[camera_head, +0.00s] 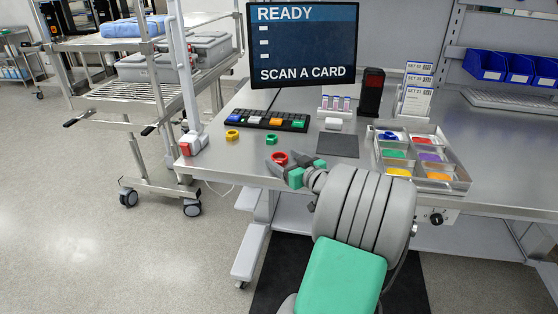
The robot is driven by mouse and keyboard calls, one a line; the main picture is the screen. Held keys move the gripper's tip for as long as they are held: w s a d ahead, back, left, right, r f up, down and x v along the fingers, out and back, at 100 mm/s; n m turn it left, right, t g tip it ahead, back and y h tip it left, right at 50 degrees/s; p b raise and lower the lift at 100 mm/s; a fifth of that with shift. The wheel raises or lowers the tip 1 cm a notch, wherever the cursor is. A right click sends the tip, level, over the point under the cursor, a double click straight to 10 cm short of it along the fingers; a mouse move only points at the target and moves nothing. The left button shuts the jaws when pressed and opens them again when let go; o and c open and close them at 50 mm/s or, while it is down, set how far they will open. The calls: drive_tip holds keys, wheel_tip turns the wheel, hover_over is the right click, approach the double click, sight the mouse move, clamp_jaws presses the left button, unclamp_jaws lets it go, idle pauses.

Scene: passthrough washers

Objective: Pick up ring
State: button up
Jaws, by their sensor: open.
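A red ring (279,157) lies on the grey metal table, close to its front edge. My gripper (284,164) reaches in from the right with its two grey fingers apart. The red ring shows at the opening between the fingertips, partly in line with them. I cannot tell whether the fingers touch it or are above it. A green ring (271,139) lies just behind the red one. A yellow ring (232,134) lies further left.
A keypad with coloured keys (267,121) sits behind the rings, under a screen (303,43) reading "READY" and "SCAN A CARD". A dark mat (338,145) lies right of the rings. A compartment tray (459,183) with coloured pieces stands at right. A white post (187,80) rises at left.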

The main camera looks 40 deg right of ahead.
drive_tip(key=c, duration=1.3)
drive_tip(key=shift+r, duration=0.1)
